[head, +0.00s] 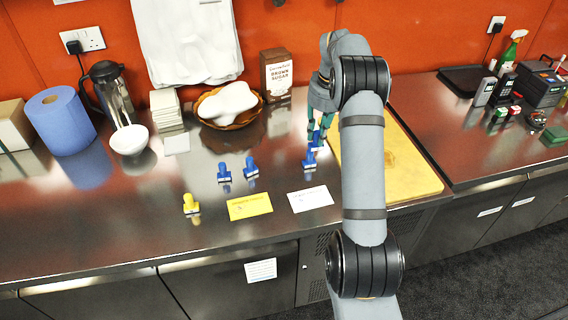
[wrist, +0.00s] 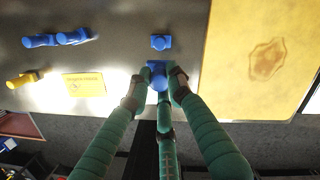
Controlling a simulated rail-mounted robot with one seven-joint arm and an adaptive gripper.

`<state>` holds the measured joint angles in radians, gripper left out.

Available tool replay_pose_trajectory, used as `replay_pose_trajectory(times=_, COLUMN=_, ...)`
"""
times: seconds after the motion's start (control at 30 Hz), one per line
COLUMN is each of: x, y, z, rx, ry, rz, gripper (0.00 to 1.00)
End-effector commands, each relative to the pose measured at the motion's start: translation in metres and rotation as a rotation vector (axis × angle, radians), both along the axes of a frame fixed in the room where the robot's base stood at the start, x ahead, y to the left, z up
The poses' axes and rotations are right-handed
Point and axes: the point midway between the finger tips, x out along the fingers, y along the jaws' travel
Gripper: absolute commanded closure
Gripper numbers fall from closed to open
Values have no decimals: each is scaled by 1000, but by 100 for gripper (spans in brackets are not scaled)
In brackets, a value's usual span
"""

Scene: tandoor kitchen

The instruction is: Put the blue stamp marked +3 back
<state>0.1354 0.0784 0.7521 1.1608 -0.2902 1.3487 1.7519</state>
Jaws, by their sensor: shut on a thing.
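My gripper (head: 318,130) is shut on a blue stamp, which shows between the fingers in the wrist view (wrist: 157,69). In the head view the fingers partly hide it. Another blue stamp (head: 309,161) stands on the counter just below the gripper in the head view; it also shows apart from the held one in the wrist view (wrist: 161,42). Two more blue stamps (head: 224,173) (head: 250,167) stand together to the left. A yellow stamp (head: 191,204) stands beside a yellow card (head: 250,205). A white card (head: 310,199) lies right of that. No +3 mark is readable.
A wooden board (head: 405,170) lies right of the gripper, partly behind my arm. A brown sugar box (head: 276,74), a basket (head: 229,118) and a white bowl (head: 129,140) stand at the back. The steel counter (head: 120,215) is clear at the front left.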

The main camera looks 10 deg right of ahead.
Motion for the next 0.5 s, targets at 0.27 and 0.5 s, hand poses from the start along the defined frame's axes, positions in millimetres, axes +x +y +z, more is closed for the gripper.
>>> replay_pose_trajectory(times=0.27, x=18, y=64, z=-36, rx=-1, ry=4, rz=8, gripper=97)
replay_pose_trajectory(times=0.5, x=29, y=95, z=-58, rx=-3, ry=1, rz=5, gripper=97)
